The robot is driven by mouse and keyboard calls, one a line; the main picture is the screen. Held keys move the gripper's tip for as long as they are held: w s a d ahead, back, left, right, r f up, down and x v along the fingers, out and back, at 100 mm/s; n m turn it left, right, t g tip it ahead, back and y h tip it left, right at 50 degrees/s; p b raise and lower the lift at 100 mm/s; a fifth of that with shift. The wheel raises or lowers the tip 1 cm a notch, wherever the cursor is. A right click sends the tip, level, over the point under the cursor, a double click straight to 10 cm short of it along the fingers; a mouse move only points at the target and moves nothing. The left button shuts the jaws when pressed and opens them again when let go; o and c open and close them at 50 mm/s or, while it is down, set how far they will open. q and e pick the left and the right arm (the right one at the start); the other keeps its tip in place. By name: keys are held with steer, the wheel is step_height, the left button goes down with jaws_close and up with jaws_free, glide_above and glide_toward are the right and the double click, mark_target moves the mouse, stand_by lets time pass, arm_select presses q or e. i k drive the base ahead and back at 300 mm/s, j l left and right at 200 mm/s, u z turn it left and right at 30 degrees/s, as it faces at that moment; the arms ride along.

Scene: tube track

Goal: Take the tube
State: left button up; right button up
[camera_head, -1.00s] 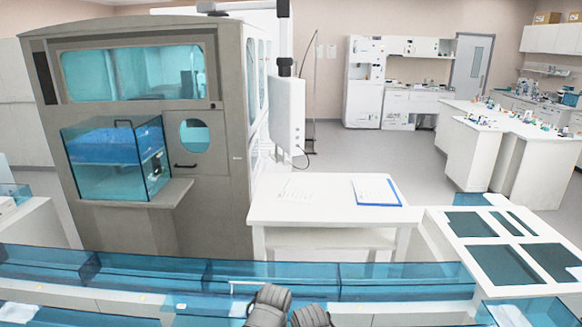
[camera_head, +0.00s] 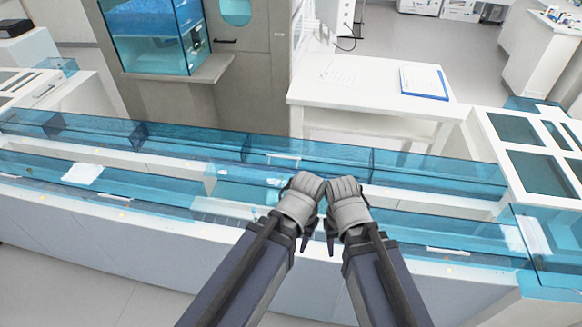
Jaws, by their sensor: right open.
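The tube track (camera_head: 100,188) is a long bench with blue transparent covers running across the camera_head view. My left gripper (camera_head: 307,236) and my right gripper (camera_head: 331,240) hang close together over its near side, a little right of centre. Only small dark finger parts show below the grey wrists. The right one is open, with nothing seen in it. The left one's fingers are too small and hidden to judge. I cannot make out a tube for certain. A tiny pale speck (camera_head: 255,213) lies in the track left of my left gripper, too small to identify.
A white table (camera_head: 385,95) with a blue-edged clipboard (camera_head: 424,83) stands behind the track. A grey cabinet (camera_head: 250,75) with a blue glass box (camera_head: 155,35) is at the back left. A white panelled unit (camera_head: 478,130) adjoins at right. Free floor (camera_head: 60,265) shows at the lower left.

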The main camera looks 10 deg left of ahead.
mark_target(253, 210)
steer(key=i+j+u, duration=0.45)
steer(key=j+z, duration=0.35)
steer(key=k+j+z, duration=0.15)
steer(key=z, duration=0.2)
steer(key=k+j+z, duration=0.15)
steer(key=z, duration=0.2)
steer(key=j, duration=0.1)
